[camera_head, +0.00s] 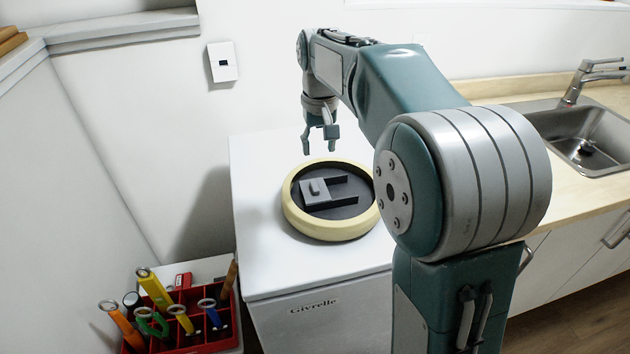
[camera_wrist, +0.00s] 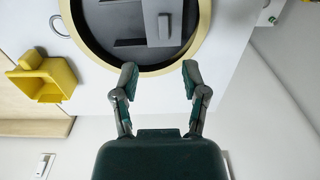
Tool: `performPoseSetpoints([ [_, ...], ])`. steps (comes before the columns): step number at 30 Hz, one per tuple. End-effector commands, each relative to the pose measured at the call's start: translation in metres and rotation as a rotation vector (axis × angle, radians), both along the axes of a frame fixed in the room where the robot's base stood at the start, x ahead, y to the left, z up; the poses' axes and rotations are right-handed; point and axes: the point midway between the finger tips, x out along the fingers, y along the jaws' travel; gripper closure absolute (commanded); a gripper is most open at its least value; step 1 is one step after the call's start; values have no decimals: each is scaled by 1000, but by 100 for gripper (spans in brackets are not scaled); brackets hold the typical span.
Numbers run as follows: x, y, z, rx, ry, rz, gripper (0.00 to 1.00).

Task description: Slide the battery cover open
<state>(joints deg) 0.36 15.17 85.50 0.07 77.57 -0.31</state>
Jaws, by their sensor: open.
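The battery cover (camera_head: 309,194) is a light grey plate with a small raised tab. It lies in a dark round recess, at the left end of a dark two-railed frame (camera_head: 347,198). A cream ring (camera_head: 330,230) surrounds the recess on a white cabinet top. My gripper (camera_head: 320,150) hangs above the far side of the ring, open and empty, apart from the cover. In the wrist view the open fingers (camera_wrist: 159,75) point towards the ring, and the cover (camera_wrist: 176,10) shows beyond them, cut off by the top edge.
A red divided tray (camera_head: 205,338) with several coloured tools stands at the lower left. A sink (camera_head: 580,135) and wooden counter are at the right. A yellow container (camera_wrist: 45,82) shows in the wrist view.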

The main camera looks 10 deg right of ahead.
Motion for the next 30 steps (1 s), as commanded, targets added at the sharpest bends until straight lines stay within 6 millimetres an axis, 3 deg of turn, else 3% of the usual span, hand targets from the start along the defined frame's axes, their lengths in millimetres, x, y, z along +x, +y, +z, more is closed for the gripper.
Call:
performPoseSetpoints([
  [3,13,3,-8,-2,23,1,43],
  [10,16,2,-20,-1,34,1,43],
  [24,16,2,-101,-1,33,1,43],
  [30,16,2,-116,-1,31,1,43],
])
